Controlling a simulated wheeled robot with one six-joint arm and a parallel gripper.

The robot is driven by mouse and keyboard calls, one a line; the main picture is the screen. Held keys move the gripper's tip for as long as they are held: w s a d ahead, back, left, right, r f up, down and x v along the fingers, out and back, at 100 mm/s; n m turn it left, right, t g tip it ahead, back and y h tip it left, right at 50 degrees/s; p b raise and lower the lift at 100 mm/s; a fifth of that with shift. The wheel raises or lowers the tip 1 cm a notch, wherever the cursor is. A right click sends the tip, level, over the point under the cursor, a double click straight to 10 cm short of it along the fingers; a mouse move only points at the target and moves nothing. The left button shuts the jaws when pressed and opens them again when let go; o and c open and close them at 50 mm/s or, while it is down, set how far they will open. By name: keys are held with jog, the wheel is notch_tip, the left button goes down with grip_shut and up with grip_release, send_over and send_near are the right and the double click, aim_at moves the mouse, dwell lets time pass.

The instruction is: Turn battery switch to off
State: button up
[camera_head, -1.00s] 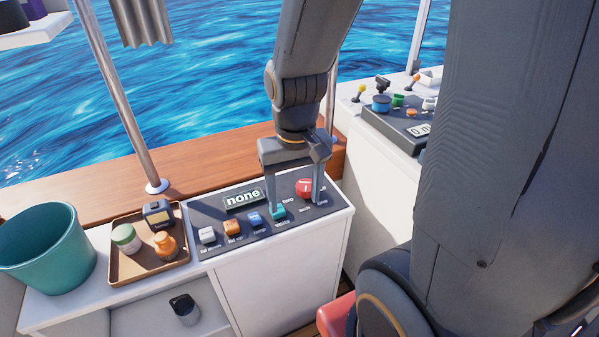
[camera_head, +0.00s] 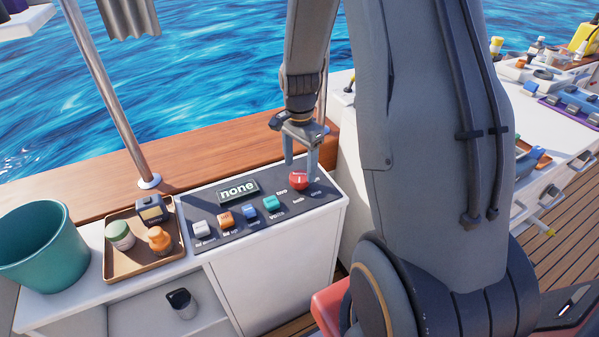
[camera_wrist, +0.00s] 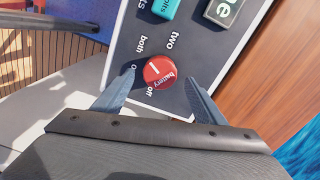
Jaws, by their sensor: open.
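The battery switch is a round red knob (camera_head: 299,181) at the right end of the dark switch panel (camera_head: 262,219). My gripper (camera_head: 302,166) is open above the knob, with one finger on each side. In the wrist view the fingertips of my gripper (camera_wrist: 160,75) flank the knob with gaps; contact is not visible.
A teal switch (camera_head: 272,203), a blue switch (camera_head: 249,212), an orange switch (camera_head: 226,219) and a white switch (camera_head: 202,229) line the panel below a display reading none (camera_head: 238,191). A tray (camera_head: 150,264) with small items and a teal bucket (camera_head: 42,243) stand left.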

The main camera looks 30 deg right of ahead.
aim_at(300, 176)
jog(key=shift+f, duration=1.7)
jog(key=c, duration=1)
jog(key=shift+c, duration=0.2)
